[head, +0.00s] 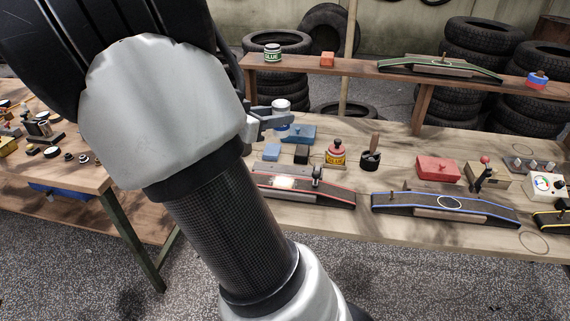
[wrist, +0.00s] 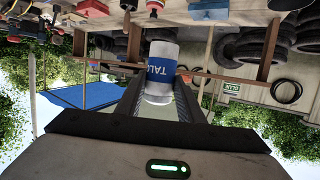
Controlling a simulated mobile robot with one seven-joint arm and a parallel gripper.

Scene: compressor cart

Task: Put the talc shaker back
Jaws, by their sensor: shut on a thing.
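The talc shaker is a white cylinder with a blue band; it shows in the head view (head: 281,106) above the back left of the bench. In the wrist view the talc shaker (wrist: 162,62) appears with "TALC" lettering, upside down in the picture. My gripper (head: 277,118) is shut on it, with a finger on each side in the wrist view (wrist: 161,92). My arm hides part of the bench's left end. I cannot tell the exact gap between the shaker and the bench.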

